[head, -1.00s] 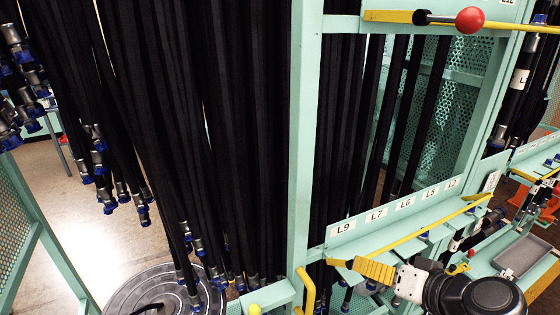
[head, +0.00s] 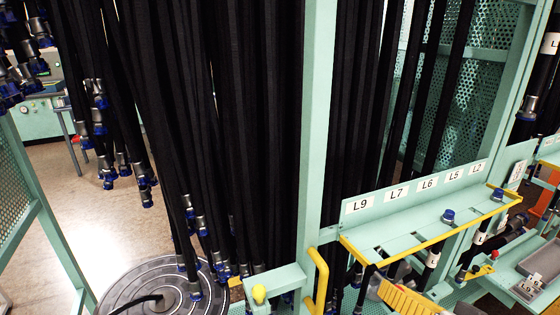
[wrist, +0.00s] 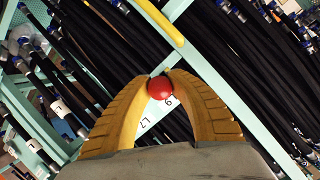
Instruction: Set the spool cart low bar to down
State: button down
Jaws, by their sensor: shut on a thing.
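In the wrist view, my gripper (wrist: 160,80) is shut on a red ball knob (wrist: 160,88), held between its two yellow ribbed fingers. In the head view, my gripper (head: 400,298) is at the bottom edge, below and in front of the slotted hose shelf, and partly cut off. The knob is hidden there. Yellow edging (head: 450,232) runs along the front of this shelf. I cannot tell which part of it, if any, is the spool cart low bar, nor the bar's exact position.
Black hoses (head: 240,140) hang densely at left and centre. A teal post (head: 313,130) with a curved yellow handle (head: 318,280) stands left of the shelf labels (head: 415,188). A round grey plate (head: 150,290) lies at lower left. Open floor (head: 80,190) shows at left.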

jog(key=shift+f+b, duration=0.5)
jog(key=shift+f, duration=0.35)
jog(key=c, duration=1.4)
grip_release()
jog(key=shift+s, duration=0.15)
jog(key=shift+s+d, duration=0.1)
jog(key=shift+r, duration=0.1)
